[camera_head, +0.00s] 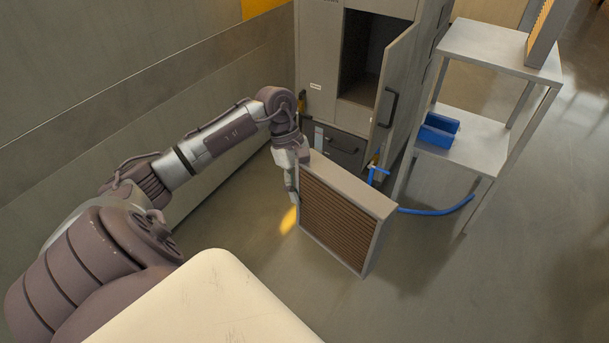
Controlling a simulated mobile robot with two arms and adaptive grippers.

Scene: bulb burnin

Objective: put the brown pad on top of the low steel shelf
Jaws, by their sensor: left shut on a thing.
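The brown pad (338,222) is a flat panel with a ribbed brown face in a grey frame. It is upright, in front of the grey cabinet. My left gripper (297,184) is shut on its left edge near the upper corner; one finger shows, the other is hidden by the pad. I cannot tell whether the pad's lower edge touches the floor. The steel shelf (485,46) stands at the right, with a top board and a lower board (470,150). A second framed panel (546,32) stands on its top at the right. My right gripper is not in view.
The grey cabinet (312,60) has its door (398,85) open toward the shelf. A blue object (438,130) sits on the shelf's lower board. A blue hose (440,211) lies on the floor between pad and shelf. The floor at the right is clear.

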